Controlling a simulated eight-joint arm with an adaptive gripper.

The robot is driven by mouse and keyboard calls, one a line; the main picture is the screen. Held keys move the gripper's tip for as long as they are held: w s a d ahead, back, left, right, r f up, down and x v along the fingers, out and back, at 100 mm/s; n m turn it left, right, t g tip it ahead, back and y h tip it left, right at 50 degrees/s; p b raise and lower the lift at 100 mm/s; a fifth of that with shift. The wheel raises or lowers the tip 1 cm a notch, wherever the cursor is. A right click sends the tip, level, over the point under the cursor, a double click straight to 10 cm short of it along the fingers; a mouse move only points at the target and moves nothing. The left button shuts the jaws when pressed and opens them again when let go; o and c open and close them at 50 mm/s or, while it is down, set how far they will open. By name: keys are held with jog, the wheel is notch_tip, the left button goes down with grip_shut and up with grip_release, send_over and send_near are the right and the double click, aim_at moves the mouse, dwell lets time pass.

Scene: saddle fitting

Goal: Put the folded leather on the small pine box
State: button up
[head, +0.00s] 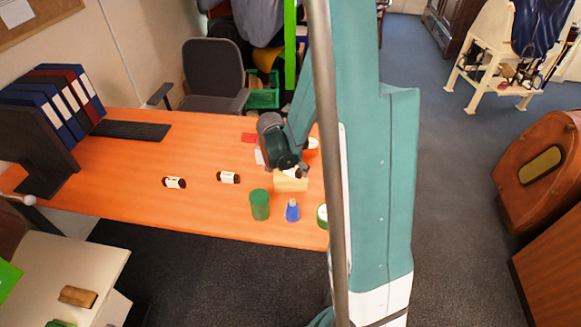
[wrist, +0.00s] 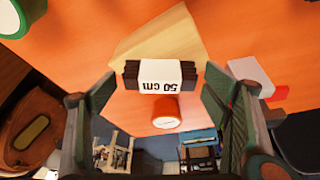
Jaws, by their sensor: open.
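The folded leather (wrist: 165,76), dark brown with a white band reading "50 cm", lies across the small pine box (wrist: 158,42) in the wrist view and appears to rest on its top. In the head view the pale box (head: 291,184) stands near the table's right end, with a bit of the leather (head: 297,173) showing on it below my gripper (head: 288,168), which hides the rest. In the wrist view my gripper (wrist: 160,76) is open, one finger on each side of the leather, with visible gaps at both ends.
A green cylinder (head: 260,204), a blue bottle (head: 292,211) and a green-and-white round item (head: 322,215) stand in front of the box. Two dark banded rolls (head: 174,183) (head: 228,177) lie to its left. An orange pot (wrist: 166,112) is close by.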

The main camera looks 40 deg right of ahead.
jog(key=shift+r, duration=0.25)
jog(key=p+v, duration=0.2)
jog(key=v, duration=0.9)
jog(key=shift+r, duration=0.4)
jog(key=shift+a+r, duration=0.1)
jog(key=shift+a, duration=0.15)
dwell(0.3)
jog(key=s+a+r+n+t+y, duration=0.2)
jog(key=s+a+r+n, duration=0.4)
jog(key=a, duration=0.5)
jog(key=s+a+r+n+t+y, duration=0.2)
jog(key=s+a+r+n+t, duration=0.1)
jog(key=s+a+r+n, duration=0.4)
jog(key=s+a+r, duration=0.3)
jog(key=a+r, duration=0.1)
jog(key=r, duration=0.1)
jog(key=shift+s+a, duration=0.2)
jog(key=shift+s, duration=0.15)
